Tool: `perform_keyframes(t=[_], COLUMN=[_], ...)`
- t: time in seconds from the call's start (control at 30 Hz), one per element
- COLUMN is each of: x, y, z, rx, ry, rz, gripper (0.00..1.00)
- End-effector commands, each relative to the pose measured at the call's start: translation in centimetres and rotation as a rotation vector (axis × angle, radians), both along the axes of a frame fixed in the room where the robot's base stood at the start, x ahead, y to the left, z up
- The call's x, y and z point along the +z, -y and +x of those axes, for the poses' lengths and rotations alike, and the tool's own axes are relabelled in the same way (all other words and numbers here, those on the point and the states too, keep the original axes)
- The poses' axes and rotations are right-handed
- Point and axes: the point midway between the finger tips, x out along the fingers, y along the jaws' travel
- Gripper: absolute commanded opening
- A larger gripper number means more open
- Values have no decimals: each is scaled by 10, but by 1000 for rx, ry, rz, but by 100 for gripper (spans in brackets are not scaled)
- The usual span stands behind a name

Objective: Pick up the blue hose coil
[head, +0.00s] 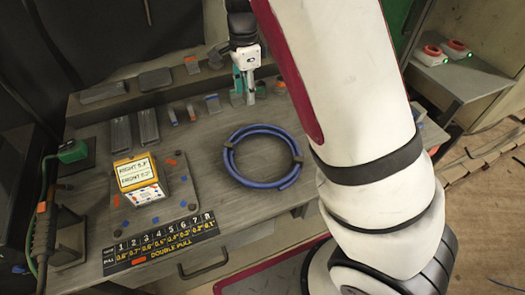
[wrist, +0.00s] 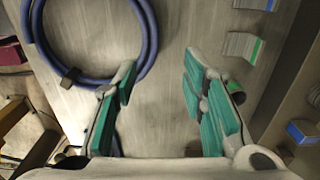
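The blue hose coil (head: 262,185) lies flat on the grey workbench, right of centre in the head view, with dark ties around it. In the wrist view the coil (wrist: 149,42) fills the upper left, partly cut off by the frame. My gripper (wrist: 160,68) is open, its teal-padded fingers wide apart with only bare bench between them. The left fingertip overlaps the coil's lower right edge in the wrist view; I cannot tell if they touch. In the head view my gripper (head: 245,88) points down beyond the coil, near the back of the bench.
The workbench (head: 205,160) is bare around the coil. A yellow-and-white box (head: 140,178) stands to the left, with a numbered black strip (head: 160,238) along the front. Small blocks (head: 212,103) stand near my gripper. Red-topped devices (head: 430,56) sit on a shelf at the right.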

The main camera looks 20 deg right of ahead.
Motion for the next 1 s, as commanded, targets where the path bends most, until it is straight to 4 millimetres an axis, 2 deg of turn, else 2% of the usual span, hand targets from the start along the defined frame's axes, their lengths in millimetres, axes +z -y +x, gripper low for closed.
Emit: perform_keyframes(t=[0.3, 0.63, 0.9, 1.0], x=[-59, -85, -122, -128], y=[1, 1, -1, -1], z=[-1, -2, -4, -3], rx=[0, 1, 2, 2], ry=[-5, -4, -3, -2], rz=[-1, -1, 0, 0], gripper=[38, 38, 38, 38])
